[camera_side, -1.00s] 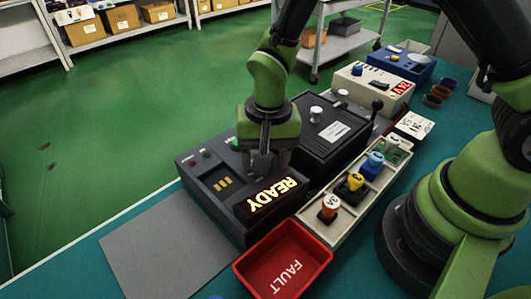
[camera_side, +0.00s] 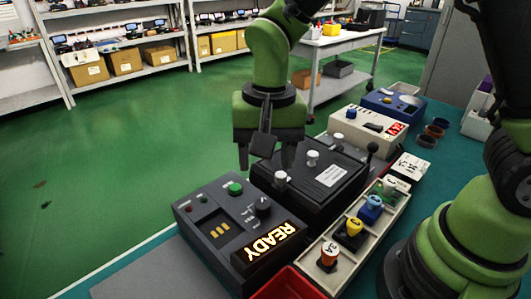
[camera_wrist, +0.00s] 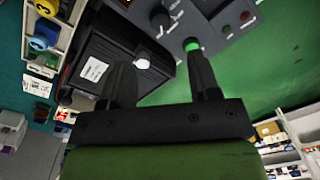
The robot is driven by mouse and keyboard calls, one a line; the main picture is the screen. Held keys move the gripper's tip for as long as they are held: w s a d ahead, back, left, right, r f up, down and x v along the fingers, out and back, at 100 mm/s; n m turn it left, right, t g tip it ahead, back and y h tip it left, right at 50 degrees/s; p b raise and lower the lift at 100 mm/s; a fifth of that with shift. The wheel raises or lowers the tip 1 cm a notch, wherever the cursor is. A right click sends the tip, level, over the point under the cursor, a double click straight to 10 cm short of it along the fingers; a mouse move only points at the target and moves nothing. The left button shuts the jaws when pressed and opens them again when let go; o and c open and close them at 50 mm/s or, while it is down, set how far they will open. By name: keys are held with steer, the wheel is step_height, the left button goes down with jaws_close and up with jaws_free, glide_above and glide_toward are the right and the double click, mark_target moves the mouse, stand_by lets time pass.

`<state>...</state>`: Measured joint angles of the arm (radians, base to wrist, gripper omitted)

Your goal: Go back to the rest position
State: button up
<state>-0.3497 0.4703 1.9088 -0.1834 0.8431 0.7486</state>
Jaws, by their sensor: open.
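My gripper (camera_side: 268,165) hangs above the black box with a white label (camera_side: 315,182) and the grey control panel with the lit READY display (camera_side: 266,243). Its fingers are apart with nothing between them. In the wrist view my gripper (camera_wrist: 160,75) shows two separate dark fingers, with a white knob (camera_wrist: 141,64) and a green button (camera_wrist: 192,45) seen beyond them. In the side view the green button (camera_side: 235,188) sits on the panel, clear below the fingers.
A white tray (camera_side: 345,262) holds several coloured numbered parts, right of the panel. A red bin (camera_side: 290,285) shows at the bottom edge. A beige device (camera_side: 365,130) and a blue device (camera_side: 394,105) stand farther back. Open floor lies left of the bench.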

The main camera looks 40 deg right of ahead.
steer(key=s+d+r+n+t, duration=0.1)
steer(key=s+d+r+t, duration=0.2)
steer(key=s+r, duration=0.4)
steer(key=s+d+r+n+t+y, duration=0.1)
steer(key=s+d+r+n+t, duration=0.1)
steer(key=s+d+r, duration=0.3)
steer(key=shift+s+r+t+y, duration=0.3)
steer(key=shift+s+r+t, duration=0.6)
steer(key=shift+s, duration=0.1)
stand_by(0.9)
